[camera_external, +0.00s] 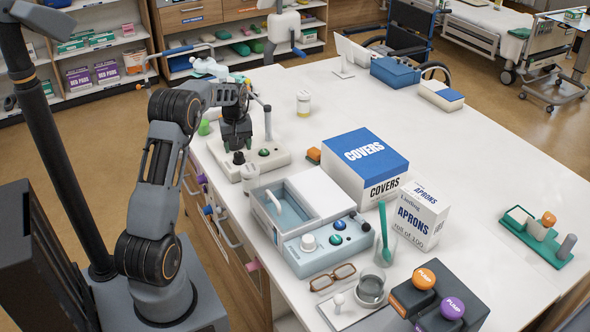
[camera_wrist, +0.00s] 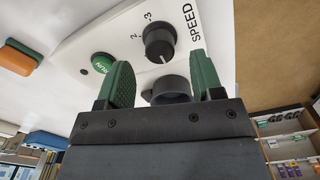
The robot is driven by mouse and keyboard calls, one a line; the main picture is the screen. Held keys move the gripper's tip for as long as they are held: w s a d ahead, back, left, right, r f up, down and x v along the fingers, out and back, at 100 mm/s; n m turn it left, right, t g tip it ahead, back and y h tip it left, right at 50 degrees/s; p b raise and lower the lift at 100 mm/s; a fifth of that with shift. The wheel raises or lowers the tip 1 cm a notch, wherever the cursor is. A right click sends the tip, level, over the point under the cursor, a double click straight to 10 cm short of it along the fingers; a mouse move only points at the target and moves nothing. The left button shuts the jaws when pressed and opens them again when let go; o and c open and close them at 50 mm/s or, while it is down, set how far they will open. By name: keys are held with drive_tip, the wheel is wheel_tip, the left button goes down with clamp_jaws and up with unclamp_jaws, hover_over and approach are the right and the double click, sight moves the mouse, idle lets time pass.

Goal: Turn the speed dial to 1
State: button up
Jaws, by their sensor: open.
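The speed dial (camera_wrist: 159,42) is a round black knob on a white panel (camera_wrist: 95,28) printed SPEED, 2 and 3. The mark 1 cannot be made out, and the dial's setting is unclear. My gripper (camera_wrist: 161,66) is open, its two green fingers spread on either side just short of the dial, not visibly touching it. A dark round part (camera_wrist: 171,88) shows between the fingers; I cannot tell what it is. In the external view my gripper (camera_external: 237,141) points down over the white device, with the black dial (camera_external: 239,158) just below it.
A green RUN button (camera_wrist: 103,63) sits beside the dial. In the external view, a blue and white machine (camera_external: 328,245) with its own knobs stands nearer, and the COVERS box (camera_external: 365,160) is to the right.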

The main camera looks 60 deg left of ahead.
sight(239, 153)
drive_tip(key=shift+f, duration=1.8)
drive_tip(key=shift+c, duration=0.3)
drive_tip(key=c, duration=0.9)
drive_tip(key=shift+o, duration=0.2)
drive_tip(key=m+b, duration=0.1)
drive_tip(key=m, duration=0.5)
drive_tip(key=shift+m+b, duration=0.4)
drive_tip(key=shift+m, duration=2.5)
